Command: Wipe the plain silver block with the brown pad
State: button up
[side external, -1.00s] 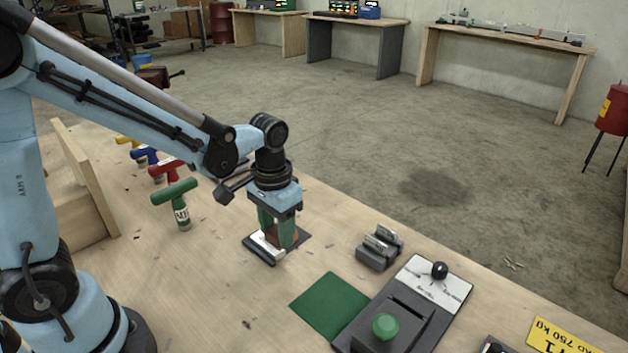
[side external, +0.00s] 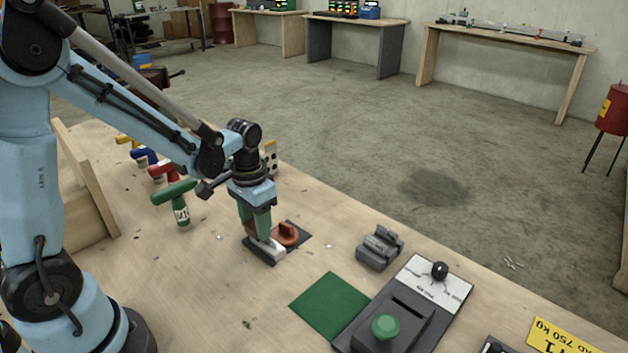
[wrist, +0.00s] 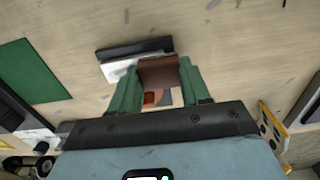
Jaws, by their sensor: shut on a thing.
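The plain silver block (side external: 268,251) lies on the bench beside a dark strip, and it also shows in the wrist view (wrist: 119,70). My gripper (side external: 257,232) has green fingers and is low over the block's left part. In the wrist view its fingers (wrist: 158,84) are shut on the brown pad (wrist: 158,71). The pad is right at the block's edge in that view; I cannot tell whether they touch. In the side view the fingers mostly hide the pad.
An orange-brown knobbed piece (side external: 286,235) stands on a dark plate close to the block. A green mat (side external: 330,305), a grey holder with metal pieces (side external: 379,248) and a control box with a green button (side external: 385,327) lie to the right. Coloured T-handles, including a green one (side external: 180,205), stand left.

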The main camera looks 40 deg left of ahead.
aim_at(279, 252)
jog(key=shift+d, duration=2.4)
jog(key=shift+d+f, duration=0.15)
jog(key=shift+d, duration=0.95)
notch_tip(279, 252, up, 8)
jog(key=shift+r, duration=0.2)
